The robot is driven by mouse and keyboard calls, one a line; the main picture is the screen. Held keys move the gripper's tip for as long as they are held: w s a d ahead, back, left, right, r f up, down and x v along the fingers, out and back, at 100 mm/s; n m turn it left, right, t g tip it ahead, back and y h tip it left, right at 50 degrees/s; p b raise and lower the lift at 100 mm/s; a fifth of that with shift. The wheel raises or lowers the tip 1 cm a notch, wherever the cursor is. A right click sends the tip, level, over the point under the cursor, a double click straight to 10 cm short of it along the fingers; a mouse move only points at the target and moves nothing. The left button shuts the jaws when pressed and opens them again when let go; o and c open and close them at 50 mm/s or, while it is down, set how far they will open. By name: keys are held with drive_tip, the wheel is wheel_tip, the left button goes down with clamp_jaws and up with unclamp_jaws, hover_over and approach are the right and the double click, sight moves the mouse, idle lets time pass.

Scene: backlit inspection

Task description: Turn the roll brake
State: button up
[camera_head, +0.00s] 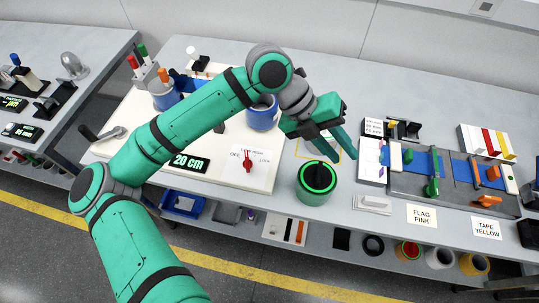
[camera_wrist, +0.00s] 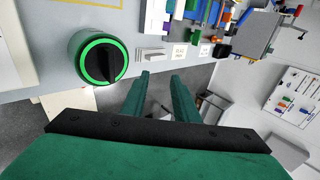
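A round green knob (camera_head: 318,180) with a black grip bar and a bright green ring stands near the front edge of the bench. A smaller red knob (camera_head: 248,163) sits on a white dial plate, left of the green knob. My gripper (camera_head: 344,157) is above and just right of the green knob, apart from it. In the wrist view my gripper (camera_wrist: 161,77) has its two fingers spread with nothing between them.
A "20 cm" display (camera_head: 188,163) and a blue cup (camera_head: 262,118) stand left of my gripper. A fixture with blue and green parts (camera_head: 432,187) lies to the right. A small white block (camera_head: 372,204) sits at the front edge. Bins hang below.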

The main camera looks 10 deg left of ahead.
drive_tip(key=w+a+f+n+y, duration=0.2)
drive_tip(key=a+f+y, duration=0.15)
drive_tip(key=a, duration=0.55)
drive_tip(key=n+y, duration=0.2)
drive_tip(key=y, duration=0.3)
hover_over(247, 161)
drive_tip(key=shift+t, duration=0.4)
wheel_tip(247, 161, down, 10)
drive_tip(key=shift+w+f, duration=0.1)
clamp_jaws()
